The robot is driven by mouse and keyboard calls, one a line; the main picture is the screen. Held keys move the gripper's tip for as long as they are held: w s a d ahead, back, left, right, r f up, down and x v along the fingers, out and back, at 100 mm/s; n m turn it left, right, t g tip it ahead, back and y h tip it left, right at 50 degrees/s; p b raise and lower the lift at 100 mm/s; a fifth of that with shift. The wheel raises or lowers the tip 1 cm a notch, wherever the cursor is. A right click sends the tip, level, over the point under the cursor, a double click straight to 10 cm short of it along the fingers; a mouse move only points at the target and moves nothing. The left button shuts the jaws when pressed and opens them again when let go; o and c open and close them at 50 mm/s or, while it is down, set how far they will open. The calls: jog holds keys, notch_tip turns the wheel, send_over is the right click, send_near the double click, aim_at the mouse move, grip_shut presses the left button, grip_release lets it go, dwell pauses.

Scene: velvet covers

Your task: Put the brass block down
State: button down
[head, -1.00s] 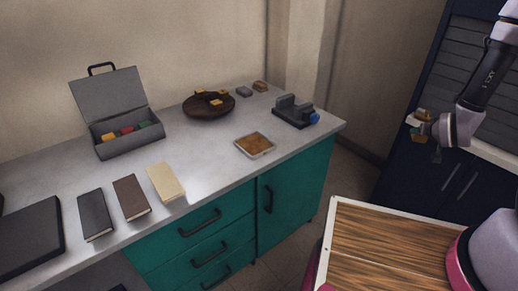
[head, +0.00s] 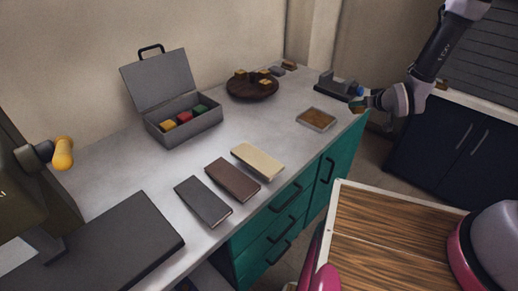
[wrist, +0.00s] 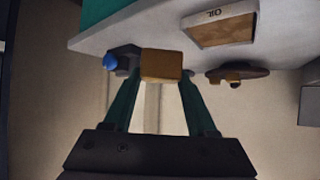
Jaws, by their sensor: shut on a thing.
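The brass block (wrist: 161,66) is between the two fingers of my gripper (wrist: 161,82) in the wrist view, shut on it. In the head view my gripper (head: 364,102) is at the right end of the grey counter (head: 300,145), close to the dark vise with a blue knob (head: 338,87) in the picture. The block is hard to make out there. It is held up, and I cannot tell how high above the counter it is.
A shallow tray (head: 316,119) lies near the counter's right end. A dark wooden dish (head: 252,90) holds small blocks. An open grey box (head: 183,118) holds coloured blocks. Three books, the cream one (head: 257,161) nearest the tray, lie in front. Bare counter lies between them.

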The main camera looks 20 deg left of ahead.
jog(key=s+a+n+g+y, duration=0.1)
jog(key=s+a+n+y, duration=0.15)
jog(key=a, duration=0.55)
jog(key=s+a+n+g+y, duration=0.15)
jog(key=s+a, duration=0.25)
jog(key=a, duration=0.4)
jog(key=n+g, duration=0.3)
jog(key=n, duration=0.1)
send_over(278, 137)
jog(key=shift+y, duration=0.4)
notch_tip(278, 137, down, 4)
jog(key=shift+f, duration=0.1)
jog(key=shift+d+f, duration=0.1)
jog(key=shift+f, duration=2.1)
jog(key=shift+f, duration=0.1)
jog(key=shift+c, duration=1)
grip_release()
